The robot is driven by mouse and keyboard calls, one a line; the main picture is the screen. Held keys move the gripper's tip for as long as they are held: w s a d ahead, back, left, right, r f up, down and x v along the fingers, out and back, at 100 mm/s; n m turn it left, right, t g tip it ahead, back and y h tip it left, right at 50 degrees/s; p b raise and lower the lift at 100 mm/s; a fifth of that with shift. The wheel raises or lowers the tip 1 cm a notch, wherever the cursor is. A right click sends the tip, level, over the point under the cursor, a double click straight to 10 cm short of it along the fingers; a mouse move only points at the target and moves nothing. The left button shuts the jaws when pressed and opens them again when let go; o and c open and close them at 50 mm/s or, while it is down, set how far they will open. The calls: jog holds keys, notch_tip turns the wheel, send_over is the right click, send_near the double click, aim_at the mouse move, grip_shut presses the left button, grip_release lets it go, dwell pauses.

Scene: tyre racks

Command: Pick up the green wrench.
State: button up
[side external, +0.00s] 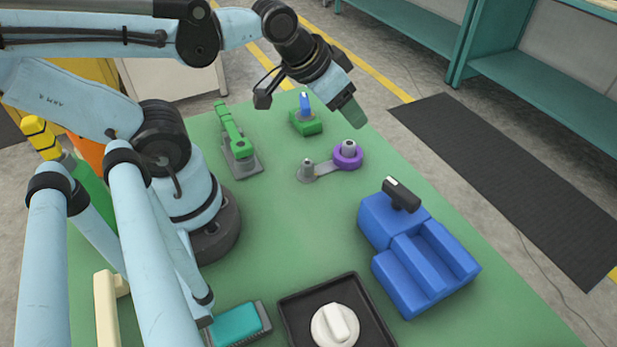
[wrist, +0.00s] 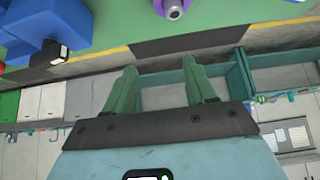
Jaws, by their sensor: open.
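A long green tool (side external: 233,132), which looks like the green wrench, lies on a grey base plate (side external: 243,168) near the back left of the green table in the side external view. My gripper (side external: 347,112) is in the air above the back right part of the table, to the right of the green tool and apart from it. In the wrist view, my gripper's two green fingers (wrist: 160,68) are spread with nothing between them. The green tool is not seen in the wrist view.
A green block with a blue knob (side external: 306,121) and a grey link with a purple ring (side external: 347,156) stand near my gripper. A blue stepped block (side external: 420,262), black tray (side external: 290,310) and teal block (side external: 236,327) are nearer the front. The table's middle (side external: 285,235) is clear.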

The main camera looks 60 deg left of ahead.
jog(key=n+g, duration=0.7)
jog(key=n, duration=1.1)
send_near(226, 117)
jog(key=shift+w+d+f, duration=0.1)
jog(key=shift+d+f, duration=0.1)
jog(key=shift+f, duration=1.45)
jog(key=shift+d+f, duration=0.15)
jog(key=shift+f, duration=1.55)
jog(key=shift+a+f, duration=0.15)
jog(key=shift+f, duration=0.6)
jog(key=shift+a+f, duration=0.15)
jog(key=shift+f, duration=1.65)
grip_shut()
